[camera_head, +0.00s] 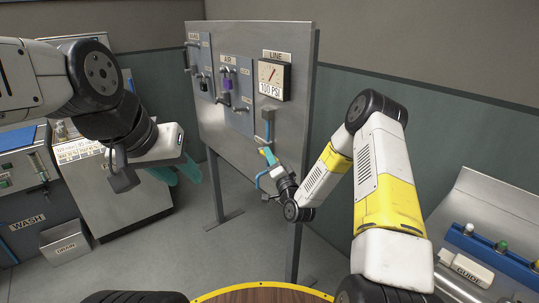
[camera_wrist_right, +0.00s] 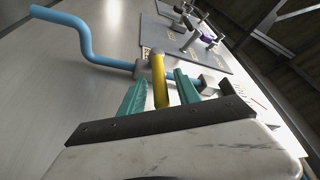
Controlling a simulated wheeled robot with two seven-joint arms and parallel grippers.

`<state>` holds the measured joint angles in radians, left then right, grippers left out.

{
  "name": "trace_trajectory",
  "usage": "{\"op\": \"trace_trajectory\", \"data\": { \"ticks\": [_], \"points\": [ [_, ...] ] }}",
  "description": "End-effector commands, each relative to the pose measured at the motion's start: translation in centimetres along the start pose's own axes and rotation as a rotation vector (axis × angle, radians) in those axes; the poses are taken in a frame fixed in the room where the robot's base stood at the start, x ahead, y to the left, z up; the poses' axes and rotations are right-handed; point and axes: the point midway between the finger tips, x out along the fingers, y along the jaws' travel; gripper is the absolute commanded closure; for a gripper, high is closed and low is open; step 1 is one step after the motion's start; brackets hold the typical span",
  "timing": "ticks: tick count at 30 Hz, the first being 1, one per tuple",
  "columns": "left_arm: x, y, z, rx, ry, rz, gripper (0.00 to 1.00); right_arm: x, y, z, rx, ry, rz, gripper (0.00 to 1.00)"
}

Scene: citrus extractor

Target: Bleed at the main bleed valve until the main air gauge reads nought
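The gauge (camera_head: 272,76) under a LINE plate is on the grey panel's right side. Its red needle is tilted up to the right, its scale too small to read; the plate below says 100 PSI. Below it, a blue pipe carries a valve with a yellow lever (camera_wrist_right: 159,80). My right gripper (camera_head: 268,158) is at this valve. In the right wrist view the lever stands between its teal fingers (camera_wrist_right: 162,90), with narrow gaps showing on both sides. My left gripper (camera_head: 176,172) hangs left of the panel, its teal fingers apart and empty.
The panel (camera_head: 255,35) also has an AIR section (camera_head: 229,88) with a purple-marked valve and another section left of it. A WASH unit (camera_head: 25,210) and DRAIN box (camera_head: 65,243) stand left. A console with a GUIDE plate (camera_head: 467,268) is at right. Floor before the panel is clear.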

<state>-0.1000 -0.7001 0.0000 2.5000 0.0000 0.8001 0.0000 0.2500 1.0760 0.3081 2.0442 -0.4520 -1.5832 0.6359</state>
Motion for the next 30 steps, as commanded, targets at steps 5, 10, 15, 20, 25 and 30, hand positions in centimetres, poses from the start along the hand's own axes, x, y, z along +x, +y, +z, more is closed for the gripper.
{"op": "trace_trajectory", "data": {
  "ticks": [5,10,15,20,25,30],
  "points": [
    [0.0,0.0,0.0,0.0,0.0,0.0,0.64,-0.02,0.0,0.0,0.0,0.0,0.0,0.91],
    [0.0,0.0,0.0,0.0,0.0,0.0,0.64,-0.04,0.01,-0.01,-0.001,0.0,0.0,1.0],
    [0.0,0.0,0.0,0.0,0.0,0.0,0.64,-0.05,0.02,0.0,-0.001,0.0,0.001,1.0],
    [0.0,0.0,0.0,0.0,0.0,0.0,0.64,-0.06,0.03,0.0,-0.001,0.0,0.001,1.0],
    [0.0,0.0,0.0,0.0,0.0,0.0,0.64,-0.07,0.04,0.01,-0.001,-0.001,0.001,1.0],
    [0.0,0.0,0.0,0.0,0.0,0.0,0.64,-0.07,0.05,0.01,-0.001,-0.001,0.001,1.0]
  ]
}}
